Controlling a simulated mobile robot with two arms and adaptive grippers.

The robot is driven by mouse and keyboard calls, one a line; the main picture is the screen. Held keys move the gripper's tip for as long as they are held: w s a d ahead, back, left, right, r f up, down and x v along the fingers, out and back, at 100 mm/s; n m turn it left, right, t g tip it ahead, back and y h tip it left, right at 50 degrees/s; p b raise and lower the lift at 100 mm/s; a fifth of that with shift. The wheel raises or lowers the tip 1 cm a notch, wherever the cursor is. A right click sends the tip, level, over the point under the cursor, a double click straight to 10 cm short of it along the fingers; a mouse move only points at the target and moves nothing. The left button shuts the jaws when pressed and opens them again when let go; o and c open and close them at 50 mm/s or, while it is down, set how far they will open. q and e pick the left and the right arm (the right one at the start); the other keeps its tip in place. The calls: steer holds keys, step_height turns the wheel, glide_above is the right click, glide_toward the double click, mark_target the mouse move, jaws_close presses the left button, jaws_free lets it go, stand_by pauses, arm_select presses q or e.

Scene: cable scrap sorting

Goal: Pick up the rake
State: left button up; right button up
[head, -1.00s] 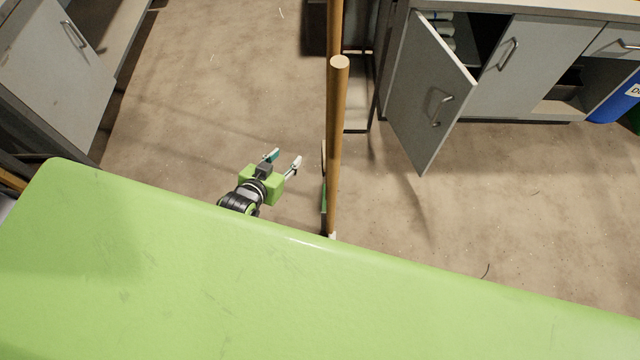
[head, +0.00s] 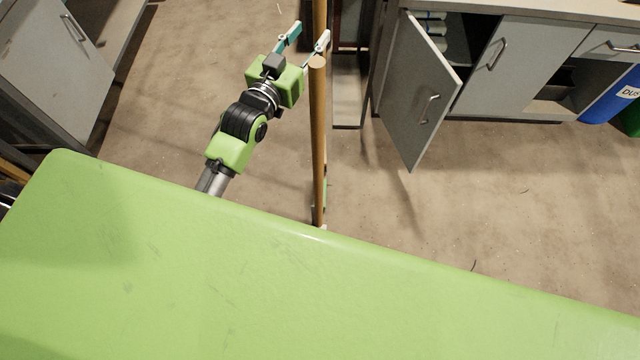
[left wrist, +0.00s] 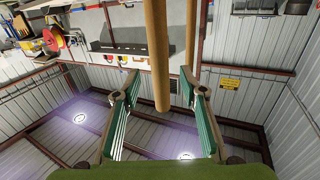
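A wooden pole (head: 318,140), which looks like the rake's handle, stands upright in the head view with its round top end towards me. Its lower end is partly hidden behind the green surface in front, so I cannot make out a rake head. My left gripper (head: 312,31) is beside the pole's top, to its upper left, with its fingers apart. In the left wrist view a wooden pole (left wrist: 158,55) hangs into the picture, its end showing between the open fingers. I cannot tell whether it is within their reach. My right gripper is not in view.
A second wooden pole (head: 319,20) shows behind the first, also in the left wrist view (left wrist: 190,40). A grey cabinet door (head: 417,90) stands open to the right, near a blue bin (head: 612,95). The concrete floor (head: 400,215) right of the pole is mostly clear.

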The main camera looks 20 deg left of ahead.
mark_target(317, 25)
arm_select(q)
steer(key=shift+w+d+f+p, duration=0.15)
steer(key=shift+w+p, duration=0.1)
steer(key=shift+w, duration=0.75)
steer(key=shift+w+d+r+p, duration=0.1)
steer(key=shift+w+d+p, duration=0.15)
steer(key=shift+w, duration=0.7)
steer(key=shift+w+d+f+p, duration=0.1)
steer(key=shift+w+p, duration=0.15)
steer(key=shift+w, duration=0.75)
jaws_close()
steer(key=shift+r, duration=0.3)
